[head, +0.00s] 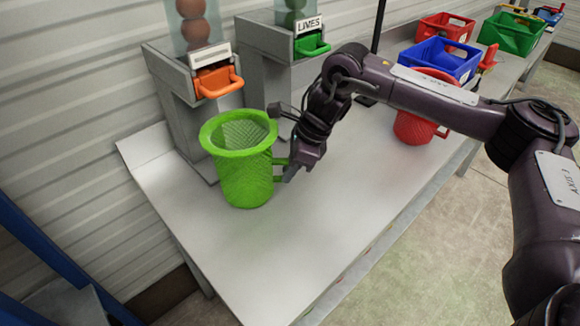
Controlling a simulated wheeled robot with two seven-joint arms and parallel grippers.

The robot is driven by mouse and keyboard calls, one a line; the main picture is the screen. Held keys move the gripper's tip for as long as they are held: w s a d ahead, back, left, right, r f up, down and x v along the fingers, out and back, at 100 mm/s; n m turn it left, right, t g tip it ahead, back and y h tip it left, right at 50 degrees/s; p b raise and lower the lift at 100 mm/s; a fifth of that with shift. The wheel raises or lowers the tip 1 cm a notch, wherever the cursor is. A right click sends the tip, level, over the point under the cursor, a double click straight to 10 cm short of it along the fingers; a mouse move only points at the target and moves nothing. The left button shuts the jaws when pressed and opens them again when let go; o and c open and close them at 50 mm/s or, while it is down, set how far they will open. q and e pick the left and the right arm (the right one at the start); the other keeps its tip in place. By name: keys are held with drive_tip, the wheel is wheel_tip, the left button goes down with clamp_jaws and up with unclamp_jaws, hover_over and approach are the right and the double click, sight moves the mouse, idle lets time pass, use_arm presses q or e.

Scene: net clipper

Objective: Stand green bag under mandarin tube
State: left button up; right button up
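The green bag (246,179), a mesh basket with a wide rim, stands upright and open at the top on the grey table (300,240). It is in front of the mandarin tube (197,26), which holds orange-brown balls above an orange handle (219,82). The bag looks slightly to the right of and forward of that handle. My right gripper (292,172) is at the bag's side handle, on its right. The fingers cover part of that handle, and I cannot tell whether they are closed on it. My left gripper is not in view.
A second tube (292,14) with green contents, a LIMES label and a green handle (312,44) stands to the right. A red mesh bag (414,128) is partly behind my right arm. Blue (440,59), red (444,28) and green (511,33) crates stand at the back right. The front table is clear.

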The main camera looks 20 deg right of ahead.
drive_tip(key=o, duration=0.5)
drive_tip(key=shift+f, duration=0.1)
drive_tip(key=shift+c, duration=0.2)
drive_tip(key=v, duration=1.2)
drive_tip(key=shift+p, duration=0.45)
drive_tip(key=shift+s, duration=0.1)
